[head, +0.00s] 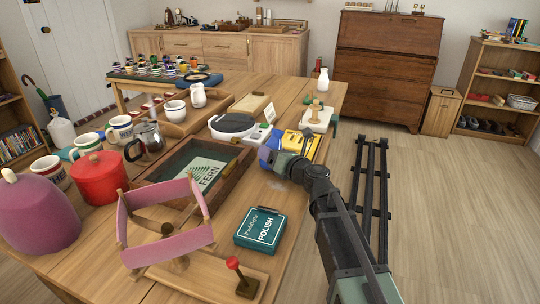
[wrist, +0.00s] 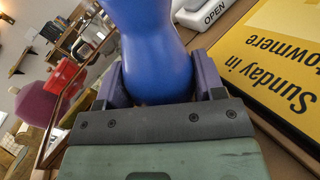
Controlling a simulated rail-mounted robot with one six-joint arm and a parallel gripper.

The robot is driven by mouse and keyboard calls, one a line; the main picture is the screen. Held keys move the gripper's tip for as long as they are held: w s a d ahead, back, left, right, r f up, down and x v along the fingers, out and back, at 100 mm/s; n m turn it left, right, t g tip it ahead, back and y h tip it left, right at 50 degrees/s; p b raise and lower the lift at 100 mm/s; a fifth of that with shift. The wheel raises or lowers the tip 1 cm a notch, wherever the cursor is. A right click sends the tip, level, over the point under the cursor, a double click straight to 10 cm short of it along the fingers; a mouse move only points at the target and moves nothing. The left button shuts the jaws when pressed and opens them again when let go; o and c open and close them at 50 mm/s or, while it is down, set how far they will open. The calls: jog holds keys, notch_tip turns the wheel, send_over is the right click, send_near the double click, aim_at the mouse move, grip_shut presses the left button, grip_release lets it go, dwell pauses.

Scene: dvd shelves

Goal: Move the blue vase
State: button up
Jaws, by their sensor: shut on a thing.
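The blue vase (wrist: 152,50) stands out large in the wrist view, with a rounded body and a narrower waist above it. My gripper (wrist: 160,88) is shut on it, with one purple finger on each side of its body. In the head view my gripper (head: 270,157) is at the right edge of the long wooden table (head: 200,262).
A yellow item (head: 306,143) printed "Sunday in" lies close beside the vase. A dark-framed tray (head: 240,165) holding a FERN card lies to the left. Open floor (head: 440,200) lies right.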

jog(key=shift+w, duration=0.2)
jog(key=o, duration=1.1)
jog(key=shift+s, duration=0.1)
jog(key=shift+d, duration=0.15)
